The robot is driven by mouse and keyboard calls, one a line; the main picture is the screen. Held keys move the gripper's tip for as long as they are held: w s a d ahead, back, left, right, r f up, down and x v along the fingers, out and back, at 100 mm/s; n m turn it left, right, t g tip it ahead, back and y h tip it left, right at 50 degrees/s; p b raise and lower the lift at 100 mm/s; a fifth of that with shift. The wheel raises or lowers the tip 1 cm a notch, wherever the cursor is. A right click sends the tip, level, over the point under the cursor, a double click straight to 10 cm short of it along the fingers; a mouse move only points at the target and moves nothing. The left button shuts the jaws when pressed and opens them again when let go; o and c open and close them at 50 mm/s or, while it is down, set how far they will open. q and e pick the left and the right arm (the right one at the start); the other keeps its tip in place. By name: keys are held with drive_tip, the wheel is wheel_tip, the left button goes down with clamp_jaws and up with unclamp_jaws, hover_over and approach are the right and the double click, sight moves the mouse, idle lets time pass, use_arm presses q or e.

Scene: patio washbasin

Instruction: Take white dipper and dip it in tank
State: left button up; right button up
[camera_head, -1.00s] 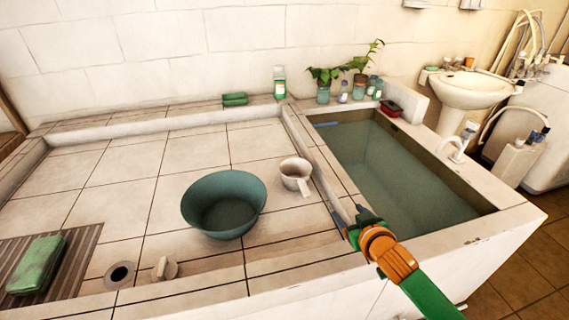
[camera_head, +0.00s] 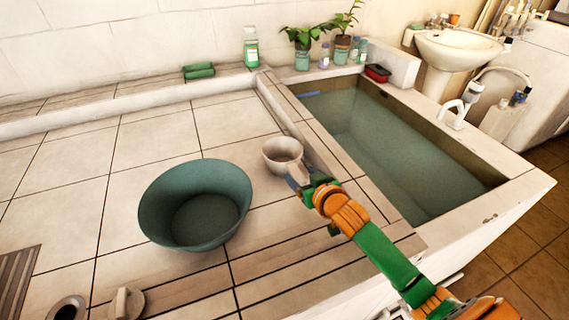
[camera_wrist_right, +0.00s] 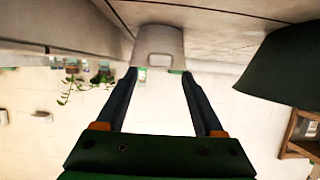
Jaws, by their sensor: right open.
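The white dipper (camera_head: 281,153) stands on the tiled counter beside the low wall of the tank, its handle pointing toward my right gripper (camera_head: 300,186). In the right wrist view the dipper (camera_wrist_right: 158,42) lies straight ahead, at the tips of the two spread fingers of my right gripper (camera_wrist_right: 159,73). The gripper is open, close to the handle; I cannot tell whether it touches it. The tank (camera_head: 333,92), filled with greenish water, is to the right of the dipper. My left gripper is not in view.
A teal basin (camera_head: 160,213) stands left of the dipper and shows at the right of the wrist view (camera_wrist_right: 285,80). Potted plants (camera_head: 302,40), a green-labelled bottle (camera_head: 251,48) and a red box (camera_head: 378,73) stand along the back. A white tap (camera_head: 452,113) is on the tank's right rim.

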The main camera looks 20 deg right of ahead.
sight(296, 171)
drive_tip(key=x, duration=0.5)
drive_tip(key=shift+w+d+f+b, duration=0.1)
drive_tip(key=shift+w+f+b, duration=0.2)
drive_tip(key=shift+f+b, duration=0.05)
drive_tip(key=shift+s+r, duration=0.1)
clamp_jaws()
